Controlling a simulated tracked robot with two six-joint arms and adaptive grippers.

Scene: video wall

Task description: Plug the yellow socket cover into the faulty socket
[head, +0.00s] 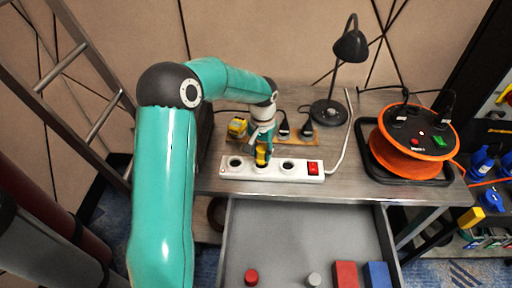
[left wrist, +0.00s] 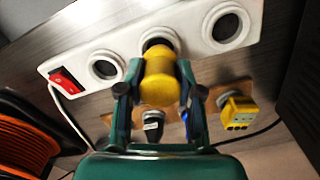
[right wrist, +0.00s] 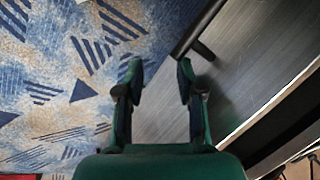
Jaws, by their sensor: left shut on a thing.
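The white power strip (head: 273,168) lies on the workbench, with a row of three round sockets and a red switch; it also shows in the left wrist view (left wrist: 75,68). My left gripper (head: 262,146) is shut on the yellow socket cover (head: 261,157), over the middle socket. In the left wrist view the cover (left wrist: 160,82) sits between the fingers, and the dark rim of the middle socket (left wrist: 158,40) shows just beyond it. I cannot tell whether it has entered the socket. The outer sockets look empty. My right gripper (right wrist: 160,80) is open and empty, above the floor.
Behind the strip are a yellow plug (head: 237,127) and black plugs (head: 306,128) on a wooden board. A black lamp (head: 349,48) and an orange cable reel (head: 412,140) stand to the right. An open grey drawer (head: 300,225) in front holds colored blocks.

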